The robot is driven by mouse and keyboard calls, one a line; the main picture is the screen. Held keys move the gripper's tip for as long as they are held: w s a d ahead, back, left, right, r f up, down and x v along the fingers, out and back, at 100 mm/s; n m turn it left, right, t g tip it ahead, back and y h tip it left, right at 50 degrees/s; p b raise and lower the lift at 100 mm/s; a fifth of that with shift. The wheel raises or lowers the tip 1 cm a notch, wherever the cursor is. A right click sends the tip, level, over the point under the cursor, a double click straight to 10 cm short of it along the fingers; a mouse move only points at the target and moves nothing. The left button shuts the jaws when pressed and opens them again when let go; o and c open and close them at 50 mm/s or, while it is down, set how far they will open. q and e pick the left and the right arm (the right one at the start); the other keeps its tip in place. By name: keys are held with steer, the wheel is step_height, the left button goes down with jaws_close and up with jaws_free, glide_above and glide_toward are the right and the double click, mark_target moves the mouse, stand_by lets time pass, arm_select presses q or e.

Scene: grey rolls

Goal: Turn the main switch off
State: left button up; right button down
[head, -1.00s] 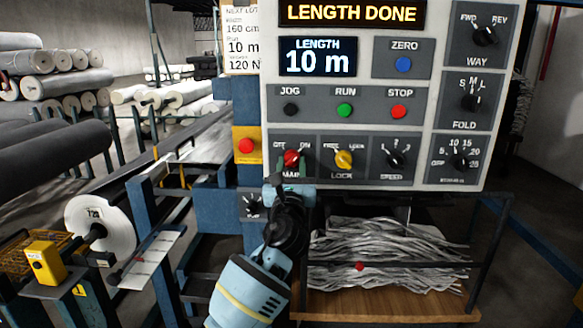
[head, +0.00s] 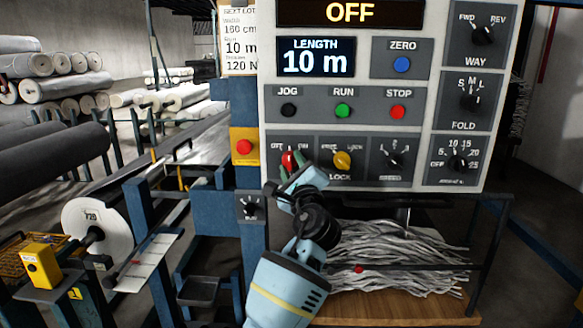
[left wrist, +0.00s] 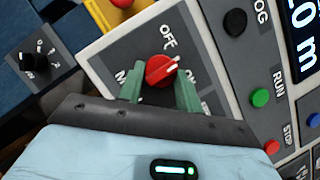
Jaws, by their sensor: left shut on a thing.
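The red main switch knob (head: 289,160) is at the lower left of the control panel (head: 476,112), with OFF and ON marked above it. My left gripper (head: 292,163) is shut on the knob, its green fingers on either side, and its wrist is tilted. The display (head: 350,12) at the top of the panel reads OFF. My right gripper is not in view.
The yellow lock knob (head: 341,160) is close to the right of the main switch. A red button on a yellow box (head: 244,147) is to the left, with a small black rotary switch (head: 250,206) below it. A bin of grey strips (head: 390,255) stands under the panel.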

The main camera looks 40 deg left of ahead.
arm_select(q)
steer(key=n, duration=0.1)
steer(key=n+g, duration=0.1)
steer(key=n, duration=0.1)
steer(key=n+g+p, duration=0.1)
steer(key=n, duration=0.1)
steer(key=shift+d+r, duration=0.1)
steer(key=shift+r, duration=0.25)
steer(key=shift+w+n+g+h+p, duration=0.1)
steer(key=shift+n+g+h+p, duration=0.25)
steer(key=shift+n, duration=0.65)
steer(key=shift+n+g+h+p, duration=0.25)
steer(key=shift+n+p, duration=0.05)
steer(key=shift+n, duration=0.7)
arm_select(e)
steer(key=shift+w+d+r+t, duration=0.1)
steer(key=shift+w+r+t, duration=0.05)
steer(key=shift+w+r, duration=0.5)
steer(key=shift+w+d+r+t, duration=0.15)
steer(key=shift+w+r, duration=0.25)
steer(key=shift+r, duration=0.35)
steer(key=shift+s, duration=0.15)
arm_select(q)
steer(key=o, duration=1)
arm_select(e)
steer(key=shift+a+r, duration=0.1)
